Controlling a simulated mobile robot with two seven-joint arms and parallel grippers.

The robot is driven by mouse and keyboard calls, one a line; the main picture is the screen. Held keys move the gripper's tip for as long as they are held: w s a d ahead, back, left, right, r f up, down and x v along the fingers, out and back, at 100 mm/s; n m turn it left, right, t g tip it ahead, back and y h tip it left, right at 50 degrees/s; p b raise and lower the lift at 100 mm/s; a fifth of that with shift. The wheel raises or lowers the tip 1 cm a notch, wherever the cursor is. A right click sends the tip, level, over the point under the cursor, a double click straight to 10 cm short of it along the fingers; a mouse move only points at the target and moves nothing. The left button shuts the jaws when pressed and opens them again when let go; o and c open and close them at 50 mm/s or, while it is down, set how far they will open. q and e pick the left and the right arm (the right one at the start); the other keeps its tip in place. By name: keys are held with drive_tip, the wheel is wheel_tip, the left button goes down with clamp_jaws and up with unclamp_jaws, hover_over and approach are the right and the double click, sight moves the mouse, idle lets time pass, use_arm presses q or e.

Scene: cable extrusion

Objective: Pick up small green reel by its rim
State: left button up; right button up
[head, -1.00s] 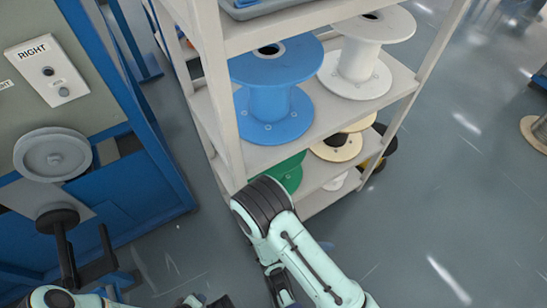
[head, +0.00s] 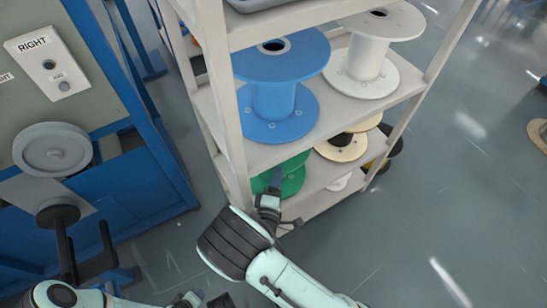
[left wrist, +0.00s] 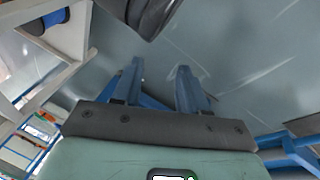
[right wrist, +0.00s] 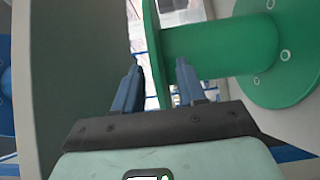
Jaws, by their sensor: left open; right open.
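The small green reel (head: 293,182) is on the lower shelf of the rack, partly hidden by the shelf above and my right gripper. My right gripper (head: 271,184) is open in front of it. In the right wrist view the green reel (right wrist: 215,50) lies on its side in the picture, and the rim of its near flange (right wrist: 155,60) shows between the two open fingers (right wrist: 158,75). I cannot tell whether they touch it. My left gripper (left wrist: 160,75) is open and empty above the floor, partly cut off at the bottom of the head view.
The rack post (head: 228,140) stands close left of my right gripper. A blue reel (head: 275,105) and a white reel (head: 365,60) stand on the shelf above. A cream reel (head: 343,150) is right of the green one. A blue machine stands at left, with clear floor between.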

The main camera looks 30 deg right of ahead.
drive_tip(key=b+x, duration=0.1)
drive_tip(key=x, duration=0.4)
drive_tip(key=shift+w+r, duration=0.15)
drive_tip(key=shift+r, duration=0.05)
use_arm(q)
drive_tip(key=s+f+g, duration=0.1)
drive_tip(key=s+f, duration=0.1)
drive_tip(key=shift+s+a+f, duration=0.15)
drive_tip(key=shift+s+f, duration=0.1)
drive_tip(key=shift+s, duration=0.05)
use_arm(e)
clamp_jaws()
drive_tip(key=shift+r, duration=0.15)
idle(0.6)
